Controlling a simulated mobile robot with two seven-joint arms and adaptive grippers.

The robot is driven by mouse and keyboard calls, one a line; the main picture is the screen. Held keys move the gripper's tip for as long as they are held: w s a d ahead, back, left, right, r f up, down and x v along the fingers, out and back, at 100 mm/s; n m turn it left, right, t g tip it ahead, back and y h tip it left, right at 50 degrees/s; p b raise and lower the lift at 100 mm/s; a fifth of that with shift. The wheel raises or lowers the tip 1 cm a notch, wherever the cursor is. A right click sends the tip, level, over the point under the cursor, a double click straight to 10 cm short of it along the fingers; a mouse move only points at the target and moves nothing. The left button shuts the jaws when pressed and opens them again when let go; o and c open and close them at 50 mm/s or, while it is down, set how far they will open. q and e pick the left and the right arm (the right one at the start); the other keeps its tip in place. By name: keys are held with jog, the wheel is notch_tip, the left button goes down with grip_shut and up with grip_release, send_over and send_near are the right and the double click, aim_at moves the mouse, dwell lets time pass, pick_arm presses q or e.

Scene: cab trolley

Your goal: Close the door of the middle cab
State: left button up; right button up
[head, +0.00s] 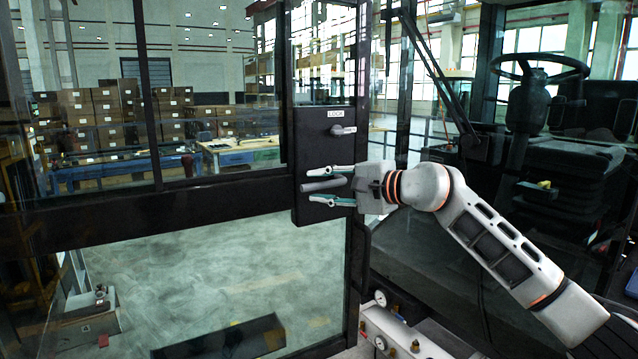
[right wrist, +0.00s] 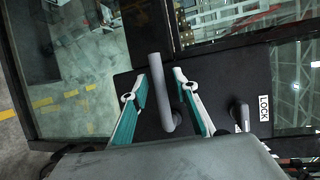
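The cab door (head: 200,205) has a dark frame and glass panes and stands across the left and middle of the head view. Its black lock plate (head: 322,125) carries a LOCK label, a small knob (head: 343,130) and a grey bar handle (head: 325,185). My right gripper (head: 330,186) is open at the handle, one finger above it and one below. In the right wrist view the handle (right wrist: 160,95) lies between the two parted teal-padded fingers (right wrist: 160,100), with gaps on both sides. My left gripper is not in view.
The cab interior at right holds a steering wheel (head: 530,68) and a dark seat (head: 590,140). Gauges and fittings (head: 381,298) sit low in front of the cab. Stacked boxes (head: 90,118) and a workbench (head: 240,150) stand beyond the glass.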

jog(key=shift+w+a+f, duration=0.1)
jog(key=shift+w+a, duration=0.1)
jog(key=shift+a, duration=0.05)
grip_shut()
jog(key=shift+d+f+n+h+b, duration=0.1)
jog(key=shift+f+n+h+b, duration=0.5)
jog(key=shift+f+n, duration=0.25)
